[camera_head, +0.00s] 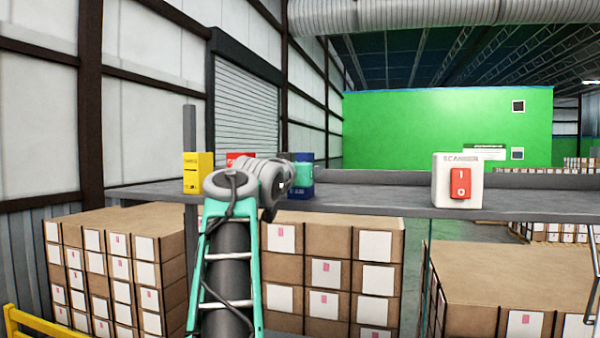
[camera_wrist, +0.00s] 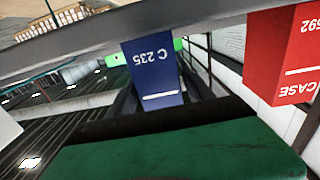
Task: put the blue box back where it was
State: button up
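The blue box (camera_head: 302,190) stands on the grey shelf right of my arm's end in the head view, partly covered by a teal part. In the wrist view, which is upside down, the blue box (camera_wrist: 153,75) shows the marking "C 235" and rests upright on the shelf, apart from the camera. A large dark green surface with a black band fills the bottom of the wrist view. I cannot tell whether it is part of my gripper or something held.
A red box (camera_head: 238,158) is mostly behind my arm; the red box (camera_wrist: 290,55) also shows in the wrist view. A yellow box (camera_head: 197,172) stands further left. A white scanner (camera_head: 442,190) with a red switch stands right. Shelf (camera_head: 375,197) between blue box and scanner is clear.

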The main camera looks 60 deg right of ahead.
jog(key=shift+o, duration=0.6)
jog(key=shift+r, duration=0.15)
jog(key=shift+a, duration=0.35)
jog(key=s+a+b, duration=0.2)
jog(key=a+b, duration=0.2)
jog(key=a, duration=0.7)
jog(key=w+a+f+n+t+y, duration=0.2)
jog(key=w+a+f+n, duration=0.15)
jog(key=w+f, duration=0.3)
jog(key=w+a+f+n+t+y, duration=0.2)
jog(key=w+a+f+t+y, duration=0.15)
jog(key=w+f, duration=0.3)
jog(key=w+a+f+n+y, duration=0.2)
jog(key=w+a+f, duration=0.1)
jog(key=a+f, duration=0.4)
jog(key=w+a+f+n+y, duration=0.2)
jog(key=w+a+f+y, duration=0.15)
jog(key=a+f, duration=0.3)
jog(key=s+a+f+n+y, duration=0.1)
jog(key=a+f+n+y, duration=0.25)
jog(key=a+f, duration=1)
jog(key=s+a+f+n+g+y, duration=0.1)
jog(key=s+a+f+g, duration=0.1)
jog(key=s+a+f, duration=0.3)
jog(key=s+a+f+n+g+y, duration=0.2)
jog(key=s+a+f, duration=0.3)
jog(key=f, duration=0.6)
jog(key=shift+a, duration=0.6)
